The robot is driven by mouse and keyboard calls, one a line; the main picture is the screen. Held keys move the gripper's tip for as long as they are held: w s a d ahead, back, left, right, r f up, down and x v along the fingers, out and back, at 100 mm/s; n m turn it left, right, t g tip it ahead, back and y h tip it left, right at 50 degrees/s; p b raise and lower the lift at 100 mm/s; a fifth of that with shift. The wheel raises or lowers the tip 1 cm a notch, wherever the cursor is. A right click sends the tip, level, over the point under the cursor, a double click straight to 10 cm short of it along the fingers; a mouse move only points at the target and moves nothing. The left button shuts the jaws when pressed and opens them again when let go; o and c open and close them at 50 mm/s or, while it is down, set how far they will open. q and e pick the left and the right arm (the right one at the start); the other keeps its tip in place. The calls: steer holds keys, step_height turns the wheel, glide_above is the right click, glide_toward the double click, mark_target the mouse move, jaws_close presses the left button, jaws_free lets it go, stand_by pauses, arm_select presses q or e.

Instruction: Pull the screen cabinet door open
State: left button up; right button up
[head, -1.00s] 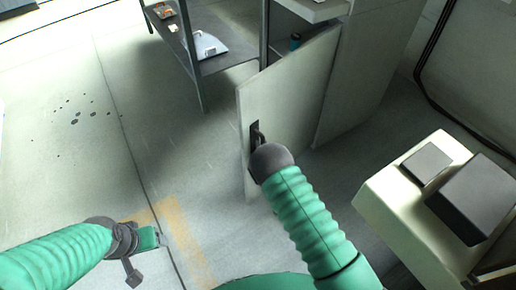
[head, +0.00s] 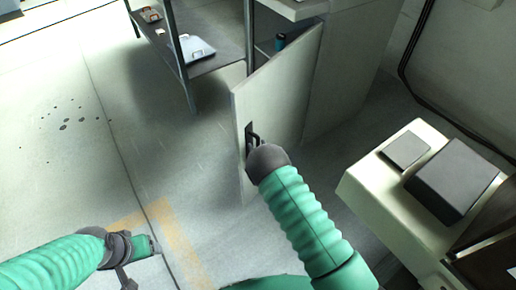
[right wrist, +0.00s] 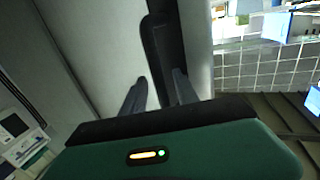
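The screen cabinet door (head: 282,98) is a pale grey panel standing partly open, its free edge swung out toward me and to the left. A dark upright handle (head: 250,137) sits near that free edge. My right gripper (head: 256,142) is at the handle; my own wrist hides most of its fingers in the head view.
A shelf rack (head: 215,65) with small items stands left of the cabinet (head: 345,75). A teal cylinder (head: 280,41) stands inside the cabinet. A pale bench (head: 375,190) with dark boxes (head: 452,180) is close on the right. The floor left of the door is clear.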

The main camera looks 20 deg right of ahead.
steer(key=s+p, duration=0.2)
steer(key=s, duration=1)
steer(key=shift+a, duration=0.15)
steer(key=w+r+m+g+h, duration=0.1)
steer(key=w+r+m+g, duration=0.1)
steer(key=w+g, duration=0.2)
steer(key=s+a+r+n+g+y, duration=0.1)
steer(key=s+r+g, duration=0.45)
steer(key=s, duration=0.45)
steer(key=s+a+r+n+g+y, duration=0.1)
steer(key=s+r+g, duration=0.45)
steer(key=s, duration=0.55)
step_height(320, 180, up, 17)
steer(key=p, duration=1.8)
steer(key=shift+w+p, duration=0.35)
steer(key=shift+w, duration=0.1)
